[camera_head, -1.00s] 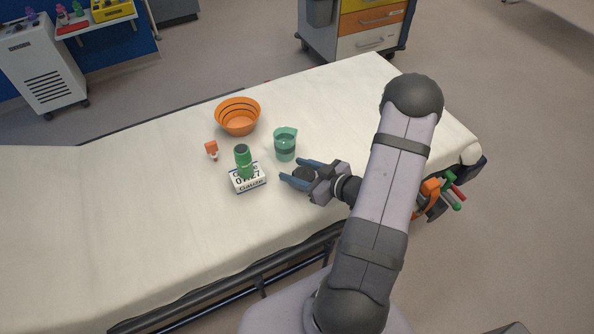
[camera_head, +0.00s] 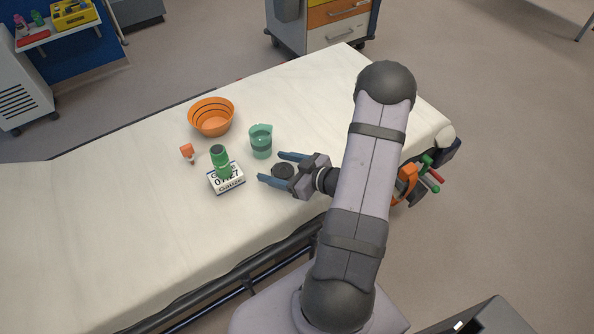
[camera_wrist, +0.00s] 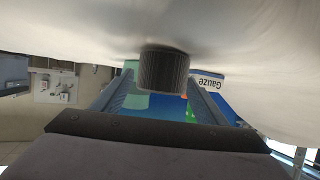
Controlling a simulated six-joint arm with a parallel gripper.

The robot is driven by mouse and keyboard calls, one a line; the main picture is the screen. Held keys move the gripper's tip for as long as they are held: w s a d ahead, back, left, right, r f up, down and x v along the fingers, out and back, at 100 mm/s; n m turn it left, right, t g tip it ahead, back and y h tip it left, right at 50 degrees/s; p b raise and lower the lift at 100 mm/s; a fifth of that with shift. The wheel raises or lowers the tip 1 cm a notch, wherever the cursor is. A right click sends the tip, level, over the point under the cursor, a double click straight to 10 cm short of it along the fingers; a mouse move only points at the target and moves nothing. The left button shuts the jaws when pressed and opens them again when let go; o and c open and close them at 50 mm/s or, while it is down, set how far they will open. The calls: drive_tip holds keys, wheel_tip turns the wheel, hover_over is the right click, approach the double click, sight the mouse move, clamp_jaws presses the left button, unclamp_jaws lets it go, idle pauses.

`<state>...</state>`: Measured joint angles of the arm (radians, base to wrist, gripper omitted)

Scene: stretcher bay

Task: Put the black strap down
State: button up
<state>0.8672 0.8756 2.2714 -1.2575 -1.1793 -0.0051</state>
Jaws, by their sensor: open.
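The black strap (camera_head: 282,171) is a dark round roll on the white sheet of the stretcher. In the wrist view the strap (camera_wrist: 163,70) is a ridged dark cylinder against the sheet. My gripper (camera_head: 270,167) is open, with one blue finger on each side of the strap. In the wrist view there are gaps between the roll and both fingers. The strap's underside is hidden.
A green cup (camera_head: 261,146) stands close beyond my upper finger. A gauze box (camera_head: 228,183) with a green bottle (camera_head: 220,160) on it is to the left. An orange bowl (camera_head: 212,128) and a small orange-capped item (camera_head: 187,152) lie farther off. The stretcher's left side is clear.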

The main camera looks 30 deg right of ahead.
drive_tip(key=v, duration=1.1)
drive_tip(key=shift+s, duration=0.15)
drive_tip(key=shift+d, duration=0.1)
drive_tip(key=shift+w+d+r+p, duration=0.1)
drive_tip(key=shift+w+p, duration=0.25)
drive_tip(key=shift+p, duration=0.05)
drive_tip(key=w+r+m+g+h+p, duration=0.2)
drive_tip(key=w+r+g+h+p, duration=0.1)
drive_tip(key=r+g+h+p, duration=0.45)
drive_tip(key=s+a+r+m+g+y+p, duration=0.1)
drive_tip(key=s+a+r+g+p, duration=0.1)
drive_tip(key=s+a+r, duration=0.2)
drive_tip(key=s+a+r+m+g+y+p, duration=0.1)
drive_tip(key=s+a+r+g+p, duration=0.2)
drive_tip(key=a, duration=1)
drive_tip(key=s+r, duration=0.2)
drive_tip(key=s, duration=0.3)
drive_tip(key=shift+r, duration=0.3)
